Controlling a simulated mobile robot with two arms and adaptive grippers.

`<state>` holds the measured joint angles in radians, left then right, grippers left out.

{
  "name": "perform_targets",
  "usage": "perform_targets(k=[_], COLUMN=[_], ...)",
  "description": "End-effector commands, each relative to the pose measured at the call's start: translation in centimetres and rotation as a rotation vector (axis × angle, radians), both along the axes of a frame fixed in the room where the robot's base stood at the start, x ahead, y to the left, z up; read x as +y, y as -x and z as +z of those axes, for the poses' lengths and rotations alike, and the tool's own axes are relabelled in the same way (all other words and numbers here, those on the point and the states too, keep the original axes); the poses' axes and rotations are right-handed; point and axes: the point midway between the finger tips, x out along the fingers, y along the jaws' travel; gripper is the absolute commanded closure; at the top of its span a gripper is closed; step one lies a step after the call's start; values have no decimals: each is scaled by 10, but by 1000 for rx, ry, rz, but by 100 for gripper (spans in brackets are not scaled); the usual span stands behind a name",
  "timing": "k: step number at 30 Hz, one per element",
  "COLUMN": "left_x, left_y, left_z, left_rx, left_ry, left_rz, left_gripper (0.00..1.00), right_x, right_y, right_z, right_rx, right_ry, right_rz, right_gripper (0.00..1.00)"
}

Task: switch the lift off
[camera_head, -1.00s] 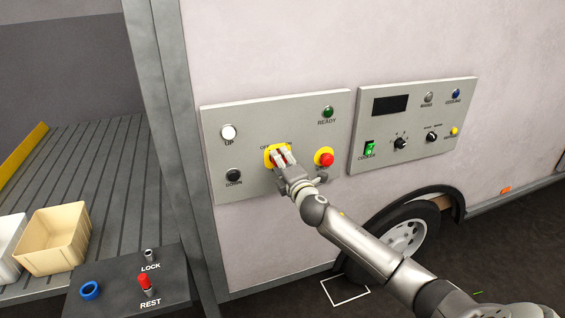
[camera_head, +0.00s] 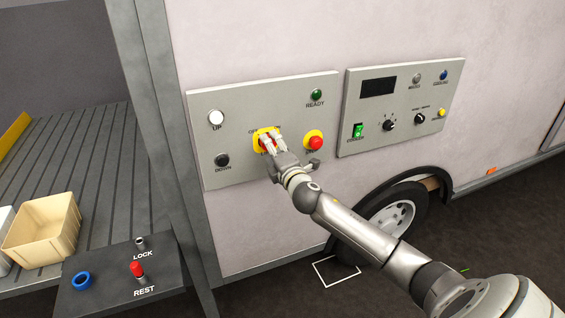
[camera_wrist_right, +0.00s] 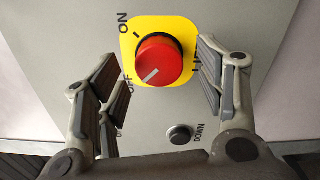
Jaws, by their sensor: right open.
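The red lift knob (camera_wrist_right: 160,60) sits on a yellow plate (camera_wrist_right: 133,50) with ON, OFF and LIFT lettering. In the right wrist view its white mark points toward the OFF lettering. In the head view the yellow plate (camera_head: 257,134) is partly hidden behind my right gripper (camera_head: 271,143). In the right wrist view my right gripper (camera_wrist_right: 155,78) is open, with one finger on each side of the knob and visible gaps between. The left gripper is not in view.
The grey lift panel (camera_head: 215,165) also has a white UP button (camera_head: 216,118), a black DOWN button (camera_head: 222,160), a green READY lamp (camera_head: 316,95) and a red button (camera_head: 315,142). A second panel (camera_head: 400,150) is on the right. A cream crate (camera_head: 42,232) is at left.

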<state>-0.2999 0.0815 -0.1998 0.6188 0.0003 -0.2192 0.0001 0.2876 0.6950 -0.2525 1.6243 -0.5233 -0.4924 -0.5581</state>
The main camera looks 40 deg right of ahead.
Motion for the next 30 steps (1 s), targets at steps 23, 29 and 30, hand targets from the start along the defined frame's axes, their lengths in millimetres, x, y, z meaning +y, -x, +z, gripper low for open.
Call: perform_targets(k=[23, 29, 30], left_x=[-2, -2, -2], left_y=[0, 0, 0], left_z=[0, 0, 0], left_rx=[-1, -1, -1], left_ry=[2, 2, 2], left_rz=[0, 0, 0], left_gripper=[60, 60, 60], right_x=[24, 25, 25], right_y=[98, 100, 100], right_z=[0, 0, 0], right_rx=[1, 0, 0], right_ry=[1, 1, 1], right_rz=[1, 1, 1], right_gripper=[37, 37, 37])
